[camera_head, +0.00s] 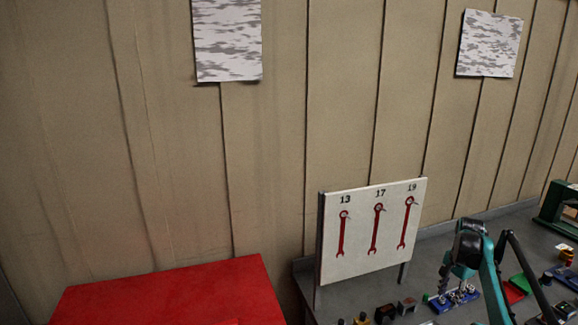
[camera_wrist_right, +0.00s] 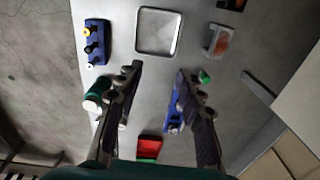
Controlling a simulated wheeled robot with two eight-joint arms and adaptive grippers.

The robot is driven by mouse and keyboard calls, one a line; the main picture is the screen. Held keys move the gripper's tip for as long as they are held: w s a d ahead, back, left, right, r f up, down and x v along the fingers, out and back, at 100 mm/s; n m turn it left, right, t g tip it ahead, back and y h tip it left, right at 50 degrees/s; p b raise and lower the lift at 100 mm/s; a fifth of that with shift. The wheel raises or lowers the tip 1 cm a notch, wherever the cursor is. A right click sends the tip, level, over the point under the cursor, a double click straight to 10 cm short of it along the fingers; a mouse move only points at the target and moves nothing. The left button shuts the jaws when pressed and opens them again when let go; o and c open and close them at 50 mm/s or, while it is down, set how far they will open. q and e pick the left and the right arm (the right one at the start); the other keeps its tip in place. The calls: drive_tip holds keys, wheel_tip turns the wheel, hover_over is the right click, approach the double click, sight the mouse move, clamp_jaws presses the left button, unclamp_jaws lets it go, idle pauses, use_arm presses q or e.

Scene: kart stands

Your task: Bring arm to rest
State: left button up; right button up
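My right gripper (camera_head: 453,288) is at the lower right of the head view, over the grey workbench (camera_head: 345,297), on a teal and black arm. In the right wrist view its two dark fingers (camera_wrist_right: 159,70) stand wide apart with nothing clamped between them. A blue item (camera_head: 460,297) lies on the bench under the gripper; I cannot tell whether they touch. In the wrist view a blue piece (camera_wrist_right: 173,112) shows beside the right-hand finger, partly hidden by it. My left gripper is not in view.
A board with several red wrenches (camera_head: 372,230) stands on the bench. A red surface (camera_head: 170,295) is at left. The wrist view shows a metal tray (camera_wrist_right: 159,32), a blue peg holder (camera_wrist_right: 95,42), a green-white cylinder (camera_wrist_right: 97,95) and red and green blocks (camera_wrist_right: 149,147).

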drive_tip(key=s+a+r+n+t+b, duration=0.1)
drive_tip(key=s+a+r+n+b, duration=0.2)
drive_tip(key=a, duration=0.4)
drive_tip(key=s+a+r+n+t, duration=0.1)
drive_tip(key=s+a+r+n, duration=0.15)
drive_tip(key=s+a, duration=0.4)
drive_tip(key=s+a+r+n+t+b, duration=0.1)
drive_tip(key=s+a+r+n+b, duration=0.15)
drive_tip(key=a, duration=0.65)
drive_tip(key=s+a+f+n+t+b, duration=0.1)
drive_tip(key=s+a+f+n, duration=0.1)
drive_tip(key=s+a+f, duration=0.2)
drive_tip(key=s+a+f+n+t+b, duration=0.1)
drive_tip(key=s+a+f+n, duration=0.2)
drive_tip(key=s, duration=0.6)
drive_tip(key=s+a+f+n+t+b, duration=0.1)
drive_tip(key=s+a+f+n, duration=0.1)
drive_tip(key=s+a+f, duration=0.3)
drive_tip(key=shift+s+a+t, duration=0.3)
drive_tip(key=shift+s+a, duration=0.3)
drive_tip(key=shift+s, duration=0.15)
drive_tip(key=shift+f, duration=0.1)
